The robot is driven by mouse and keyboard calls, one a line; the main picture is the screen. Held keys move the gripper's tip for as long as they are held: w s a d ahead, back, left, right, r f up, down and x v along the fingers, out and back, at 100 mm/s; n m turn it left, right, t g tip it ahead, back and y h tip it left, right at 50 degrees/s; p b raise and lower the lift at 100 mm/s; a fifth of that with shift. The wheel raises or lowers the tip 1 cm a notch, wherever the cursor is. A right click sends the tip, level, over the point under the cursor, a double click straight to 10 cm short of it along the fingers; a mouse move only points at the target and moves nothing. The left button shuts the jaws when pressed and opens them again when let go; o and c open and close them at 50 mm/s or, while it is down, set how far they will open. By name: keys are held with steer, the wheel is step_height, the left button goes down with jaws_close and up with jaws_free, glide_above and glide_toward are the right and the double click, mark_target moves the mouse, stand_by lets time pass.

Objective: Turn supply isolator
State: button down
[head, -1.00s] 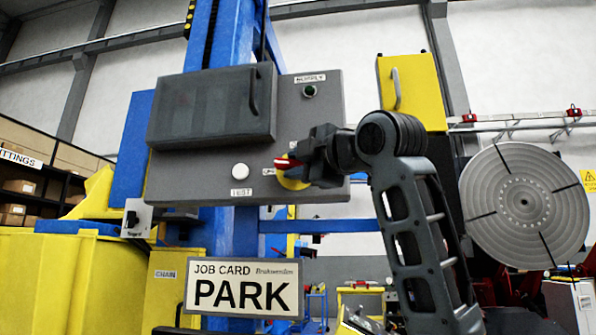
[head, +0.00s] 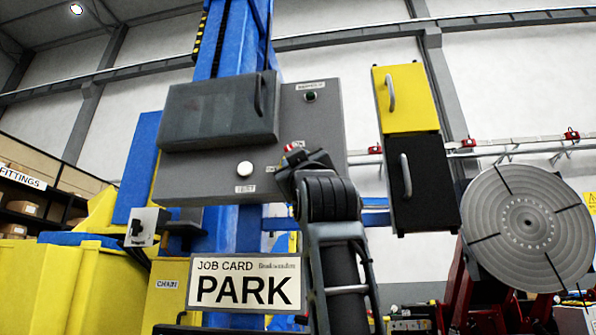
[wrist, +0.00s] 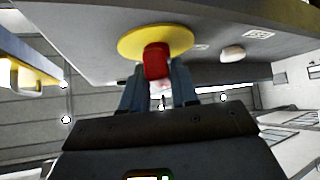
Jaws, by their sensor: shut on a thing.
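The supply isolator is a red handle (wrist: 156,62) on a round yellow plate (wrist: 128,42), seen close up in the wrist view. My gripper (wrist: 157,82) has a finger on each side of the red handle and is shut on it. In the head view my gripper (head: 302,158) is at the lower right of the grey control panel (head: 325,115). A bit of the red handle (head: 291,147) shows at its upper left there. The yellow plate is hidden behind my gripper in the head view.
A white button (head: 244,168) labelled TEST is left of my gripper; it also shows in the wrist view (wrist: 232,53). A dark hinged cover (head: 215,110) juts from the panel. The PARK job card (head: 245,285) is below. Yellow and black boxes (head: 408,98) hang to the right.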

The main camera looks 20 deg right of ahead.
steer(key=m+h, duration=0.2)
steer(key=m+g+h+b, duration=0.1)
steer(key=m+h, duration=0.2)
steer(key=m+h+b, duration=0.1)
steer(key=m+h, duration=0.1)
steer(key=m, duration=0.1)
steer(key=shift+w+a+f, duration=0.2)
steer(key=shift+a+f, duration=0.05)
steer(key=shift+f, duration=0.1)
steer(key=m+g+h+b, duration=0.1)
steer(key=m+h, duration=0.2)
steer(key=shift+r+g, duration=0.1)
steer(key=shift+g, duration=0.2)
steer(key=shift+r+m+h+b, duration=0.15)
steer(key=shift+m+h+b, duration=0.15)
steer(key=shift+m, duration=0.4)
steer(key=c, duration=1)
jaws_free()
steer(key=shift+g, duration=0.3)
steer(key=b+v, duration=0.2)
steer(key=v, duration=0.5)
steer(key=shift+s+f, duration=0.15)
steer(key=shift+f, duration=0.15)
